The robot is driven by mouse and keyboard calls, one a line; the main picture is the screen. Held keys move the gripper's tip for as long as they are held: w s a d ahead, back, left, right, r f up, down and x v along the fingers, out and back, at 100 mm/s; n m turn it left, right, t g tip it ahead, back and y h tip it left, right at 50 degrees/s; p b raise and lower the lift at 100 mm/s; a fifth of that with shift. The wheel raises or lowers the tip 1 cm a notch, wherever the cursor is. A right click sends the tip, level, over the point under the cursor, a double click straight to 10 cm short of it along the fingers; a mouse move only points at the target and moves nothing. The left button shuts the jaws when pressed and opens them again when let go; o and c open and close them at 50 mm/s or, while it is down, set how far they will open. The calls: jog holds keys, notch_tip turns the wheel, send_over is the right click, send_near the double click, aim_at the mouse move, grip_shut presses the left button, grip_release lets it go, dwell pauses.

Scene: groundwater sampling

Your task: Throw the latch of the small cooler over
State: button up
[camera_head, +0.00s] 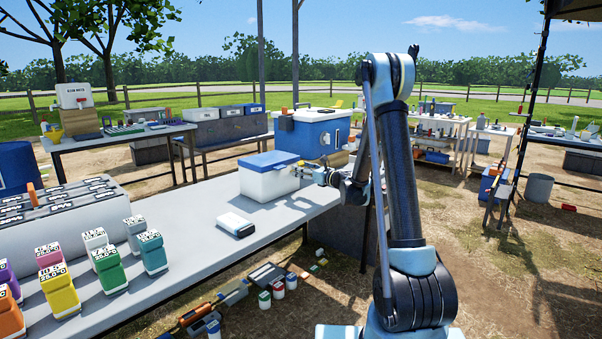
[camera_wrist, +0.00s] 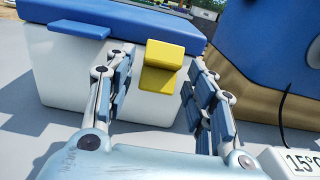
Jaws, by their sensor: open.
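The small cooler (camera_head: 268,184) has a white body and a blue lid, and stands on the long grey table. The lid looks closed. In the wrist view the cooler (camera_wrist: 60,75) fills the left and middle. In the head view my gripper (camera_head: 324,175) is at the cooler's right side.
A larger blue and white cooler (camera_head: 310,132) stands close behind; a blue body on a tan base (camera_wrist: 265,60) rises at right in the wrist view. A small white box (camera_head: 235,223) lies on the table.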

jog(key=shift+w+a, duration=0.2)
jog(key=shift+a, duration=0.1)
jog(key=shift+c, duration=0.2)
jog(key=c, duration=1)
jog(key=shift+f, duration=0.1)
jog(key=shift+s+d+f+t+y, duration=0.1)
jog(key=shift+f+t+y, duration=0.35)
jog(key=shift+t+y, duration=0.3)
jog(key=shift+f+t+y, duration=0.45)
jog(key=shift+t+y, duration=0.1)
jog(key=shift+y, duration=0.3)
jog(key=shift+c, duration=0.2)
